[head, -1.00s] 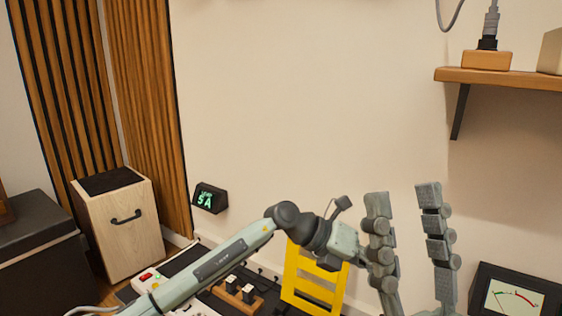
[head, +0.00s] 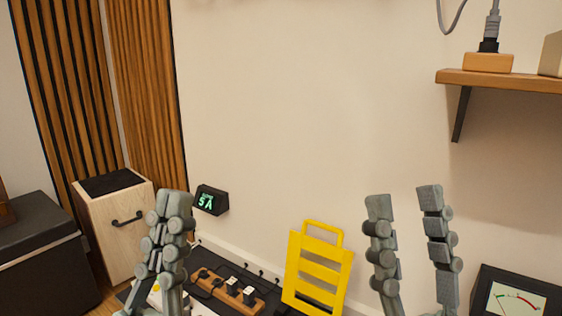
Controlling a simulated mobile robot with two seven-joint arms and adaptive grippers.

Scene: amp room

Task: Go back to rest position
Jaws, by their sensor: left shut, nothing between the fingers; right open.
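My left gripper (head: 172,215) stands upright at the lower left, its fingers together and nothing held. It is in front of the bench and partly covers the wooden box behind it. My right gripper (head: 408,205) stands upright right of centre, its two fingers wide apart with bare wall between them. The lower parts of both arms are cut off by the bottom edge of the head view.
A yellow slatted rack (head: 318,268) stands between my grippers. Left of it is a wooden strip with plugs (head: 232,288). A small display (head: 211,200) is on the wall. A meter (head: 515,297) is at lower right, below a wooden shelf (head: 500,80). A wooden box (head: 112,222) stands left.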

